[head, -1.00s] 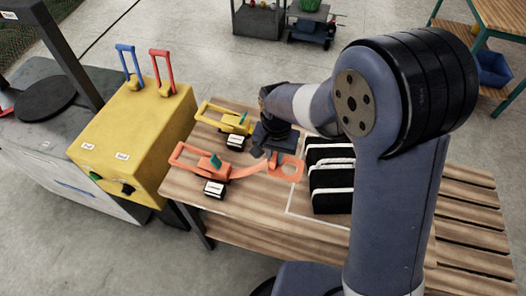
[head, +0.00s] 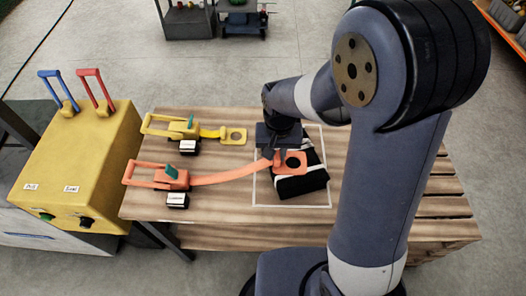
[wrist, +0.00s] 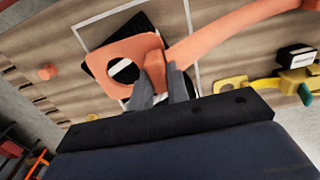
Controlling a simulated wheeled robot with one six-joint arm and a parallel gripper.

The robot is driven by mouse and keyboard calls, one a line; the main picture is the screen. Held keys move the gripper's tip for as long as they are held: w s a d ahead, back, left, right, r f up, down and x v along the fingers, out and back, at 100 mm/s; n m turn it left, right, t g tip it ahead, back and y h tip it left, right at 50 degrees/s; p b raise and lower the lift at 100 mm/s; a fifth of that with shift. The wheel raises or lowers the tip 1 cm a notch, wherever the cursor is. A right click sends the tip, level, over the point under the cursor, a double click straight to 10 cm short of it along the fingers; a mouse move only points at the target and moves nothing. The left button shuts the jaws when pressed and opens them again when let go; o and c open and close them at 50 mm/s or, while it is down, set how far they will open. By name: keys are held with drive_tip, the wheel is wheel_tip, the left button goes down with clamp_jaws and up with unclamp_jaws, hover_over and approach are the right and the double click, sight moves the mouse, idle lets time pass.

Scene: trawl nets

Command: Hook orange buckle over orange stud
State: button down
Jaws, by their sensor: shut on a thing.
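My gripper (head: 277,155) is shut on the orange buckle (head: 293,162), a flat plate with a round hole. The buckle hangs over the black bundle with white stripes (head: 301,186); I cannot tell whether they touch. In the wrist view my fingers (wrist: 166,85) pinch the buckle's tab, and the bundle shows through the hole of the buckle (wrist: 103,58). The orange strap (head: 225,177) runs from the buckle to the orange ratchet (head: 172,178). The orange stud (wrist: 48,71) stands on the wood beyond the bundle, apart from the buckle. I cannot make it out in the head view.
A yellow buckle (head: 234,136) with a short strap and a yellow ratchet (head: 180,128) lie on the table (head: 150,210) behind the orange strap. A white outline (head: 258,203) surrounds the bundle. A yellow box (head: 80,165) with two levers stands at the left.

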drive_tip(key=d, duration=2.5)
drive_tip(key=f+b, duration=0.3)
drive_tip(key=f, duration=0.1)
drive_tip(key=f+b, duration=0.4)
drive_tip(key=f, duration=0.1)
drive_tip(key=w+d+f+b, duration=0.1)
drive_tip(key=f+b, duration=0.2)
drive_tip(key=f, duration=0.2)
drive_tip(key=shift+f+b, duration=0.15)
drive_tip(key=shift+b, duration=0.2)
drive_tip(key=c, duration=1.3)
unclamp_jaws()
drive_tip(key=shift+a, duration=0.1)
wheel_tip(320, 180, up, 11)
drive_tip(key=shift+f, duration=0.1)
